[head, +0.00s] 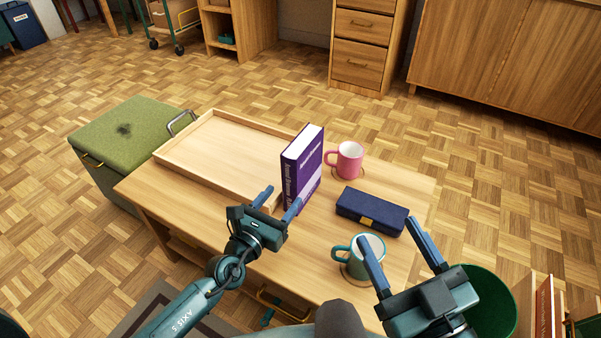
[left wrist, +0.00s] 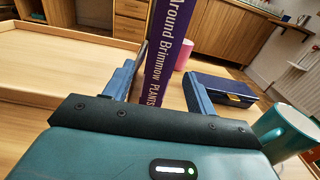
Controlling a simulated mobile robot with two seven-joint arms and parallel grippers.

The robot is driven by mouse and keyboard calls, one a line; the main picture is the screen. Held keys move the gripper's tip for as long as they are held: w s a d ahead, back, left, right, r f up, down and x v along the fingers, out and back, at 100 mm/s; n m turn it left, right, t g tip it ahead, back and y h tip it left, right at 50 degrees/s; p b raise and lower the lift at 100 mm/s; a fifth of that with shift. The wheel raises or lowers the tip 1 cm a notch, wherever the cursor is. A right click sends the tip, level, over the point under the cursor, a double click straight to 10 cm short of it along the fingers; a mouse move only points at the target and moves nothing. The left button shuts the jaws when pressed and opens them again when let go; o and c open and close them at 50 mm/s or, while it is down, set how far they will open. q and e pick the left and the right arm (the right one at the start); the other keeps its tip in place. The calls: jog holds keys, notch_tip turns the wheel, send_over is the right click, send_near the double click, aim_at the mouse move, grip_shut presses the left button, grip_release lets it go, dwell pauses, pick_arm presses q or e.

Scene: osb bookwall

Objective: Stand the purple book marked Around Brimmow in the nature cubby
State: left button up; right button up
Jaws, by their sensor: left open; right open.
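The purple book (head: 302,168) stands upright on the low wooden table (head: 230,240), beside the tray's right end. In the left wrist view its spine (left wrist: 168,62) reads "Around Brimmow PLANTS". My left gripper (head: 281,199) is open, just in front of the book. In the left wrist view the spine shows between its two fingers (left wrist: 158,88), nearer the left one; whether they touch the book I cannot tell. My right gripper (head: 402,254) is open and empty, beside the teal mug at the table's front right. The nature cubby is not recognisable in these views.
An empty wooden tray (head: 172,154) lies left of the book. A pink mug (head: 349,160), a dark blue case (head: 371,211) and a teal mug (head: 363,253) stand to its right. A green-topped box (head: 124,132) is left of the table, a green bin (head: 492,300) right.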

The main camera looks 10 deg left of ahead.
aim_at(288, 189)
pick_arm(q)
jog(key=shift+b+x, duration=0.55)
jog(key=shift+x, duration=1.95)
jog(key=c, duration=1.1)
jog(key=shift+r, duration=0.2)
jog(key=shift+c, duration=0.4)
jog(key=shift+p+v, duration=0.35)
jog(key=shift+v, duration=1.3)
jog(key=o, duration=1.3)
jog(key=shift+f, duration=0.1)
jog(key=shift+f, duration=0.15)
jog(key=shift+c, duration=0.6)
